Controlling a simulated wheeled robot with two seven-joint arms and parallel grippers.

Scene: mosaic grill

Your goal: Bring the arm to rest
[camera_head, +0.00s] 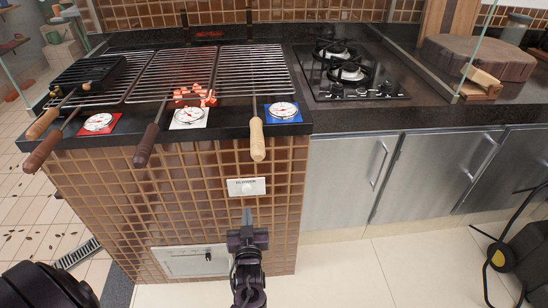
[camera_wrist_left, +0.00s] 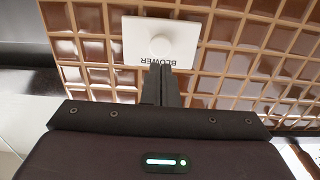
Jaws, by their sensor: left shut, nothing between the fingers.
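My left gripper (camera_head: 247,216) is in front of the tiled side of the grill counter, just below the white blower switch plate (camera_head: 246,187). Its fingers are together with nothing between them. In the left wrist view the shut fingers (camera_wrist_left: 161,85) point at the lower edge of the blower plate (camera_wrist_left: 160,42), which has a round knob. I cannot tell whether the fingertips touch the plate. My right gripper is not in view.
Three dials sit on red, white and blue squares. A gas cooktop (camera_head: 346,72) stands right above steel cabinets (camera_head: 345,170).

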